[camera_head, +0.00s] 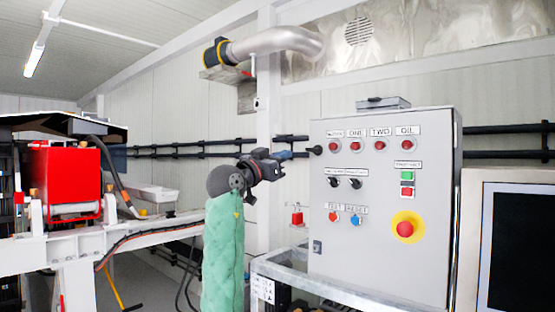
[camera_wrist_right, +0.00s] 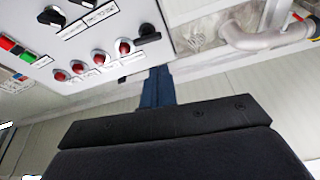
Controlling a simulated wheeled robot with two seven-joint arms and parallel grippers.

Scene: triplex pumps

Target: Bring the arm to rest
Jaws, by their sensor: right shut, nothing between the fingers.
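My right arm (camera_head: 222,250), in a green sleeve, rises from the bottom of the head view. Its right gripper (camera_head: 285,155) points right, toward the left side of the grey control panel (camera_head: 340,235). The gripper is shut and empty. In the right wrist view its blue fingers (camera_wrist_right: 158,88) are together, beyond the black gripper body. The fingertips look close to the panel's left side but apart from it; the exact gap cannot be told. My left gripper is in neither view.
The panel carries red lamps, black switches and a red emergency button (camera_head: 405,229) on yellow. A red machine (camera_head: 65,180) stands left, a screen (camera_head: 520,250) right.

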